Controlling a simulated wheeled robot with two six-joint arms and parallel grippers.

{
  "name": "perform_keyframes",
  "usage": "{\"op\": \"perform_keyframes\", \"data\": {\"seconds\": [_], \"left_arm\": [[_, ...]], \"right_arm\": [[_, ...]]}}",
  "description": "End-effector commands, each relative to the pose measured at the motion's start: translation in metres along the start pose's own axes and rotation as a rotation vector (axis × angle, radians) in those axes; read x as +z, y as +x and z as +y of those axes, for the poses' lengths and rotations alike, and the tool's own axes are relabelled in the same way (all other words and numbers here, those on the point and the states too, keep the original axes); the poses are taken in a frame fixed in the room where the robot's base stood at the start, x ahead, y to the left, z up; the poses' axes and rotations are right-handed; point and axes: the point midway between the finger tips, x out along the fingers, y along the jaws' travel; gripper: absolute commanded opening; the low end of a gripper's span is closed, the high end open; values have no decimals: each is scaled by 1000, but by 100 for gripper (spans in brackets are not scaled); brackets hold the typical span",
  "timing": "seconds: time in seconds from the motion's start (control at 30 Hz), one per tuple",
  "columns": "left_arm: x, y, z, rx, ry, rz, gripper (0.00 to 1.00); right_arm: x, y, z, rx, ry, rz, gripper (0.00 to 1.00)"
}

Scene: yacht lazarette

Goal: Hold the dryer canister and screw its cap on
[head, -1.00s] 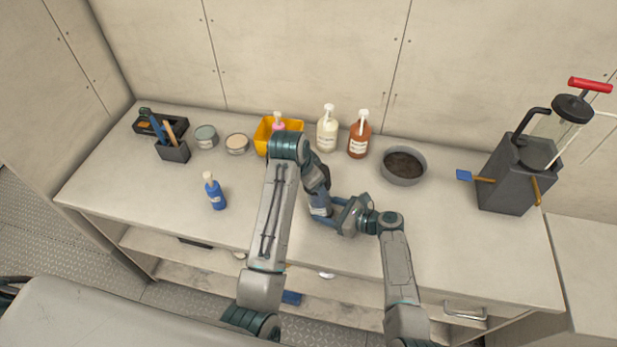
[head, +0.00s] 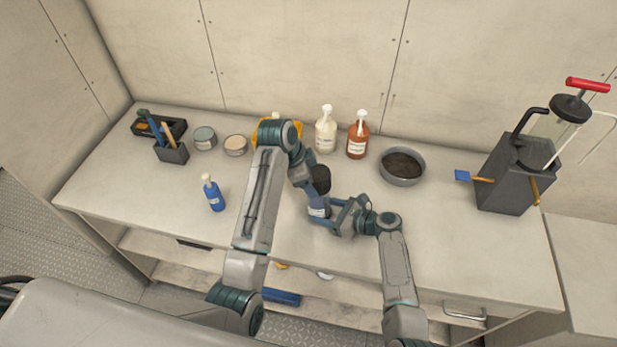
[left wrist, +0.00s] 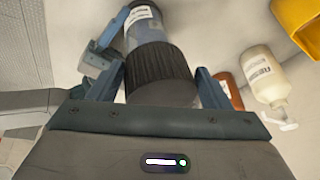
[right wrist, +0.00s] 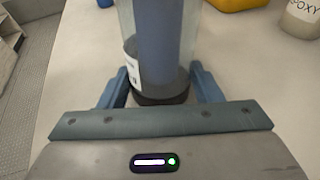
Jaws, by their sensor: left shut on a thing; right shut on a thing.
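The dryer canister (head: 318,207), clear with a blue core and a white label, stands upright over the middle of the counter. My right gripper (head: 327,211) is shut on its lower part. The right wrist view shows the canister (right wrist: 168,35) between the fingers, with its dark base below. The black ribbed cap (head: 320,180) is at the canister's top end. My left gripper (left wrist: 158,85) is shut on the cap (left wrist: 158,70), a finger on each side. The cap meets the canister in the left wrist view; I cannot tell how tightly it is seated.
A blue bottle (head: 214,194) stands at left. A dark box (head: 508,178) stands at right. The right front counter is clear.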

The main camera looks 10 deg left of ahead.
Motion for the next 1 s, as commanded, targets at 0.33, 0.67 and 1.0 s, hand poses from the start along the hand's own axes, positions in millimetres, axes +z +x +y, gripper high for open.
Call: {"op": "perform_keyframes", "data": {"seconds": [0.33, 0.67, 1.0], "left_arm": [[1, 1, 1, 3, 8, -1, 95], [0, -2, 0, 0, 6, 0, 97], [1, -53, -2, -2, 7, 0, 97]], "right_arm": [[2, 1, 0, 4, -3, -4, 17], [1, 0, 0, 1, -1, -2, 17], [1, 0, 0, 1, 0, -2, 17]]}}
